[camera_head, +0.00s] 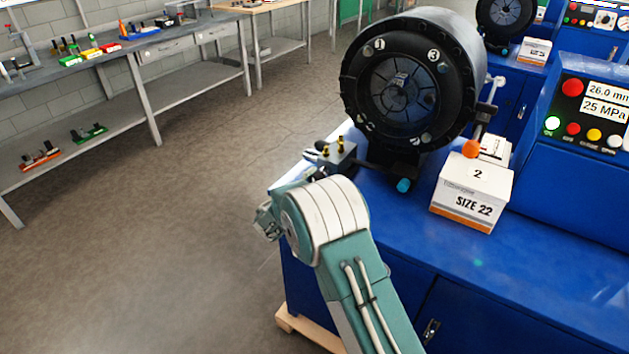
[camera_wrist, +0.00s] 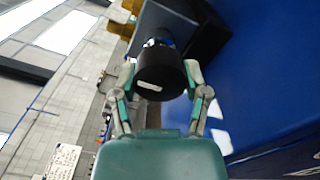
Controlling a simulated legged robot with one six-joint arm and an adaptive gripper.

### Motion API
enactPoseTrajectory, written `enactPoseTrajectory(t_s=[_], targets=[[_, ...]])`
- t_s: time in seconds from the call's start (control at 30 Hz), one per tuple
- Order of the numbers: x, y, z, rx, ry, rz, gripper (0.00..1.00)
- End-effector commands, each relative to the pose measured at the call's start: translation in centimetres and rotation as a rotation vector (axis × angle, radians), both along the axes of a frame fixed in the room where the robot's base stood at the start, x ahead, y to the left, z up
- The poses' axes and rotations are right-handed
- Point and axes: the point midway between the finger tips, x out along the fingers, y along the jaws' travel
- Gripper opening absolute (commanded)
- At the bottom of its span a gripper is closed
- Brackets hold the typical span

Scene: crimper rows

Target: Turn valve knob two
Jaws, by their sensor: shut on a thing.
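A black round knob (camera_wrist: 165,66) with a white mark on its face fills the middle of the wrist view. It sits in front of a dark block (camera_wrist: 205,38) on the blue machine. My gripper (camera_wrist: 161,77) has one finger on each side of the knob and is shut on it. No number can be read on the knob. In the head view a valve block (camera_head: 338,156) with brass fittings stands on the machine's left edge. My gripper shows only in part there (camera_head: 268,219), beyond my wrist, and the knob is hidden.
A large black crimper head (camera_head: 385,60) stands on the blue machine (camera_head: 490,275) behind the valve block. A white box marked 2 and SIZE 22 (camera_head: 472,190) sits to its right, near a control panel (camera_head: 590,115). Open floor lies left, before a workbench (camera_head: 120,45).

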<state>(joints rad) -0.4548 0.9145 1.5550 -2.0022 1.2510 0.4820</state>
Motion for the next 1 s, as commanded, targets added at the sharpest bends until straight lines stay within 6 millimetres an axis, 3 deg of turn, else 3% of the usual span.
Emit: enactPoseTrajectory(t_s=[0.6, 0.63, 0.7, 1.0], targets=[[0.03, -0.03, -0.17, 0.038, -0.02, 0.002, 0.11], [0.03, -0.03, -0.17, 0.038, -0.02, 0.002, 0.63], [0.02, -0.04, -0.16, 0.038, -0.02, 0.002, 0.93], [-0.05, -0.08, -0.04, 0.038, -0.022, 0.0, 0.93]])
